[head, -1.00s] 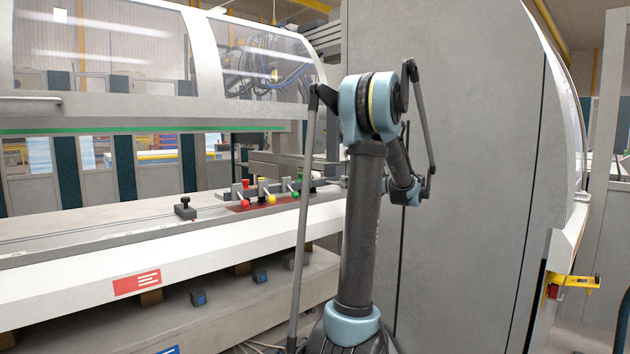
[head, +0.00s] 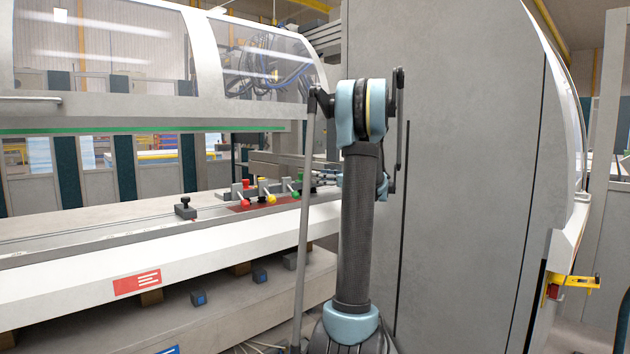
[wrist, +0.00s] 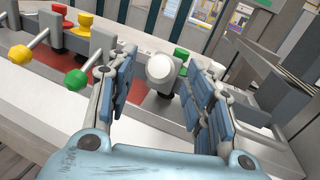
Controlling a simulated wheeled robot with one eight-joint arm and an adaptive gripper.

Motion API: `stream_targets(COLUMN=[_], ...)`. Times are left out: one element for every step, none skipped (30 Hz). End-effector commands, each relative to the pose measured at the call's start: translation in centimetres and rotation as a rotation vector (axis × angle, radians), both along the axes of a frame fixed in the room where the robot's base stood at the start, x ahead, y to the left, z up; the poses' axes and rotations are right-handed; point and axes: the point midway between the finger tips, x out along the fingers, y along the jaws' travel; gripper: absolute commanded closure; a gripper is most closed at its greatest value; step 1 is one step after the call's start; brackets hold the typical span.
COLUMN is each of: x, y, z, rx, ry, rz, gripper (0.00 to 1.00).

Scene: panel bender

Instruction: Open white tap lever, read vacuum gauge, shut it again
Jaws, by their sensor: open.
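The white tap lever's round knob (wrist: 161,68) shows in the wrist view, between and just beyond the fingertips of my gripper (wrist: 158,78). My gripper is open, with one finger on each side of the knob. No clear contact with the knob shows. A grey valve block with a green cap (wrist: 182,54) stands behind the white knob. In the head view my arm covers the area around the white lever, and I cannot make out the lever there. I cannot make out a vacuum gauge in either view.
Left of my gripper are the green-knobbed lever (wrist: 75,79) and the yellow-knobbed lever (wrist: 19,55). The red-knobbed lever (head: 243,204) stands farther left on the machine bed. A grey cabinet wall (head: 460,150) rises right of my arm. A black-knobbed block (head: 185,208) sits on the bed.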

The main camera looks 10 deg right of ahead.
Motion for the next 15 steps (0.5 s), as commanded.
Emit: stream_targets(x=[0.5,0.9,1.2,1.5,1.7,1.9,2.1,2.2,2.4,2.5,2.5,2.6,2.6,2.6,2.6], y=[0.6,0.9,1.2,1.4,1.6,1.9,2.1,2.2,2.3,2.4,2.5,2.5,2.5,2.5,2.5], z=[0.0,0.0,0.0,0.0,0.0,0.0,0.0,0.0,0.0,0.0,0.0,0.0,0.0,0.0,0.0], rx=[0.0,0.0,0.0,0.0,0.0,0.0,0.0,0.0,0.0,0.0,0.0,0.0,0.0,0.0,0.0], ry=[0.0,0.0,0.0,0.0,0.0,0.0,0.0,0.0,0.0,0.0,0.0,0.0,0.0,0.0,0.0], rz=[0.003,0.003,0.002,0.002,0.002,0.002,0.002,0.002,0.001,0.001,0.0,0.0,0.0,0.0,0.0], gripper=[0.53,0.53,0.53,0.53,0.53,0.53,0.53,0.53,0.53,0.53,0.53,0.53,0.53,0.53,0.53])
